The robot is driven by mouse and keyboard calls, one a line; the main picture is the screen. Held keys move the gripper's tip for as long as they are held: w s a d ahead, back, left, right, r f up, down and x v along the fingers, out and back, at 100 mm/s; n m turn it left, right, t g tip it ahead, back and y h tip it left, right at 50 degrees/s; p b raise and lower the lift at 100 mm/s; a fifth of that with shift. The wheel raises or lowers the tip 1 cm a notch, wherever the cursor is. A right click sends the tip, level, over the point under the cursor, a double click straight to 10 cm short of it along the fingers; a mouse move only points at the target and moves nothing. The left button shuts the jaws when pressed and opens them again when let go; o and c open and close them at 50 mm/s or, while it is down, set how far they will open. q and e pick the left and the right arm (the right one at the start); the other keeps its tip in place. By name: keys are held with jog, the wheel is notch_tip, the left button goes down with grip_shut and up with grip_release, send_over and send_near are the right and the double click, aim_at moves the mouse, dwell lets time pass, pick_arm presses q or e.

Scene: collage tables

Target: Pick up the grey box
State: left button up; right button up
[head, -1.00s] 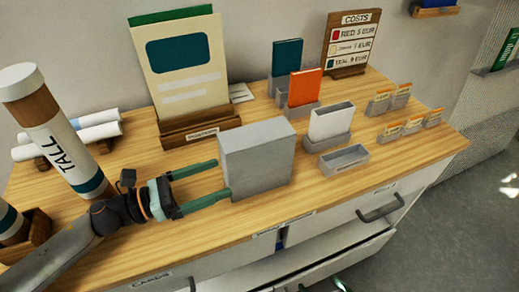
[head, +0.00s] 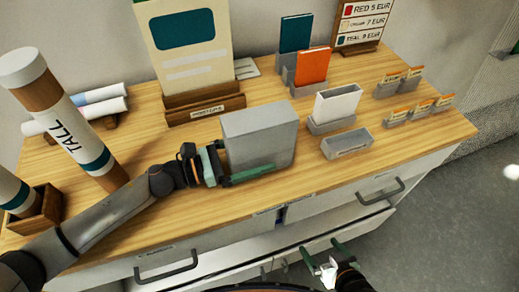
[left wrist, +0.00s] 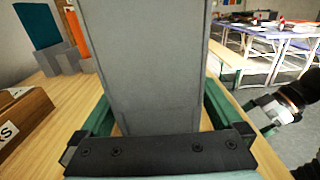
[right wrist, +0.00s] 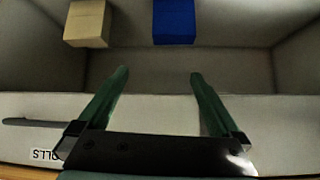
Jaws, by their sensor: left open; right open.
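The grey box (head: 262,138) stands upright on the wooden counter, left of the white card holder. My left gripper (head: 247,160) is open at the box's left end. Its near finger lies along the front face, and the far finger is mostly hidden by the box. In the left wrist view the box (left wrist: 155,65) stands between the two fingers; I cannot tell whether they touch it. My right gripper (head: 323,252) is open and empty in front of the counter, over the open drawer. Its fingers also show in the right wrist view (right wrist: 155,78).
A poster stand (head: 200,105) is behind the box. An empty grey tray (head: 346,144) and a white card holder (head: 335,108) stand to its right. The open drawer holds a beige block (right wrist: 88,24) and a blue block (right wrist: 174,22).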

pick_arm(q)
jog(key=shift+d, duration=0.1)
jog(key=shift+c, duration=0.2)
jog(key=c, duration=1.5)
